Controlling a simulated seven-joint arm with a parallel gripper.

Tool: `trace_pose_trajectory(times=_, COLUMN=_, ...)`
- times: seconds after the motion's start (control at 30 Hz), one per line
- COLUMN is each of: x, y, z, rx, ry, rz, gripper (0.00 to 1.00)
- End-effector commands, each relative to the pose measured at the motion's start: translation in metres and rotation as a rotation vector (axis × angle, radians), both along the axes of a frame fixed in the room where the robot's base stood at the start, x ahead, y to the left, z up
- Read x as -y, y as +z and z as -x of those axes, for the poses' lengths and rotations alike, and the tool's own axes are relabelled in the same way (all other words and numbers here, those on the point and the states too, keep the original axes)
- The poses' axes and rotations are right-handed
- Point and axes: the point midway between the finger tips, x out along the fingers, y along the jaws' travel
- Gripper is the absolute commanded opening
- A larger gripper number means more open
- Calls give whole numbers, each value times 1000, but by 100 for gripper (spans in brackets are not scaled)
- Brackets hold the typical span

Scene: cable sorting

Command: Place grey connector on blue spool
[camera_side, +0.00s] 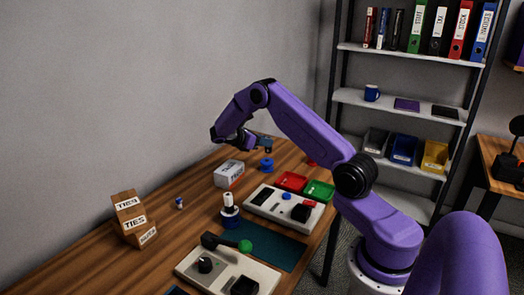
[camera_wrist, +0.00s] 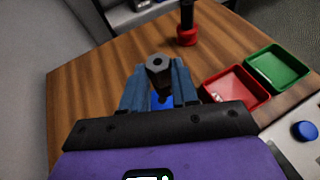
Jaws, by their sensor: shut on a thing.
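My gripper (camera_wrist: 158,85) is shut on the grey connector (camera_wrist: 158,63), a dark grey piece with a hole in its end, held between the blue fingers. In the side view my gripper (camera_side: 264,146) is above the table's far part. The blue spool (camera_side: 266,166) stands on the table just below it, with a gap. In the wrist view a bit of the blue spool (camera_wrist: 162,101) shows between the fingers; the rest is hidden.
A red spool (camera_wrist: 187,38) with a black piece stands beyond. Red (camera_wrist: 236,90) and green (camera_wrist: 277,64) trays are to the right. In the side view a white box (camera_side: 229,173) is left of the blue spool.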

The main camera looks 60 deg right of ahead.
Motion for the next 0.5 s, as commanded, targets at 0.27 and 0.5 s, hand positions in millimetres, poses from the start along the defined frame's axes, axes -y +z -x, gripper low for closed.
trace_pose_trajectory(times=0.27, x=7, y=-14, z=-9, rx=-1, ry=-1, rz=1, gripper=0)
trace_pose_trajectory(times=0.5, x=7, y=-42, z=-9, rx=-1, ry=-1, rz=0, gripper=0)
